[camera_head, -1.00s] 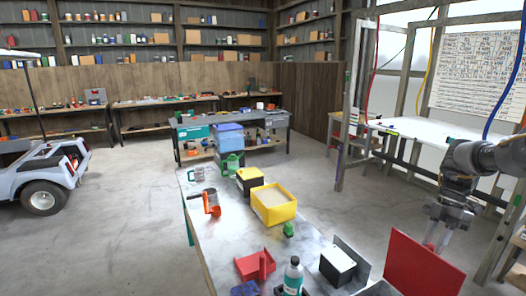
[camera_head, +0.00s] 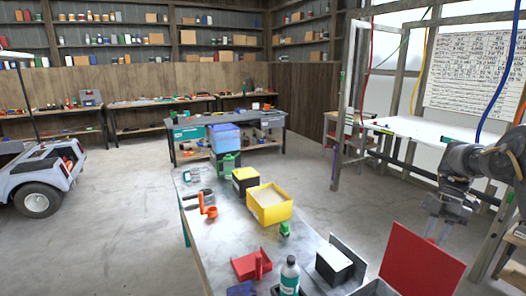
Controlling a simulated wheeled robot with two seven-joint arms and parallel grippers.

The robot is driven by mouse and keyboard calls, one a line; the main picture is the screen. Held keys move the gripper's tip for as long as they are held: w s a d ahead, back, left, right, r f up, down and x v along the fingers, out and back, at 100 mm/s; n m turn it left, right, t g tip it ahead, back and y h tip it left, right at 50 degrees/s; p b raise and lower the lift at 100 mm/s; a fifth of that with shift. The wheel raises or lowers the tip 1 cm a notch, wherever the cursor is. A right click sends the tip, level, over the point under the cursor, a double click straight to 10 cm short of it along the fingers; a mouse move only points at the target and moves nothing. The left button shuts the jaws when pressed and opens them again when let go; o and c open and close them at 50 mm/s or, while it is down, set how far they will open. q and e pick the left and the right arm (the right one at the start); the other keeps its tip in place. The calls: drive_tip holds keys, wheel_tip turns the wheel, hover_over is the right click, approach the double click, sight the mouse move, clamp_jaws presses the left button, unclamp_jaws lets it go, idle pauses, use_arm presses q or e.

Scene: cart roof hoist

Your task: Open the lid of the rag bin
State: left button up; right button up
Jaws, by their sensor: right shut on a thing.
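The red lid (camera_head: 412,262) of the rag bin stands raised at a steep tilt at the lower right. A small part of the grey bin (camera_head: 374,289) shows at the bottom edge, left of the lid; the rest is cut off or hidden. My right gripper (camera_head: 434,238) comes down from the right and is shut on the red lid at its upper edge. Its fingertips are partly hidden behind the lid. My left gripper is not in view.
A workbench (camera_head: 222,240) runs left of the bin, with a yellow box (camera_head: 270,213), a bottle (camera_head: 290,274), a red holder (camera_head: 252,266) and a black-and-white box (camera_head: 334,268). Open floor (camera_head: 365,215) lies behind the lid. A wooden frame post (camera_head: 345,130) stands at the back right.

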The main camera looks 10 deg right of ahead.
drive_tip(key=shift+w, duration=0.2)
drive_tip(key=shift+o, duration=0.5)
drive_tip(key=shift+w+d+f+b, duration=0.15)
drive_tip(key=shift+w+d+b, duration=0.15)
drive_tip(key=shift+d, duration=0.4)
drive_tip(key=shift+w+d+f+b, duration=0.2)
drive_tip(key=shift+d+b, duration=0.15)
drive_tip(key=shift+d, duration=0.3)
drive_tip(key=o, duration=0.5)
drive_tip(key=shift+w, duration=0.1)
drive_tip(key=shift+o, duration=0.2)
drive_tip(key=shift+w+a, duration=0.1)
drive_tip(key=shift+w, duration=0.05)
drive_tip(key=shift+f, duration=0.1)
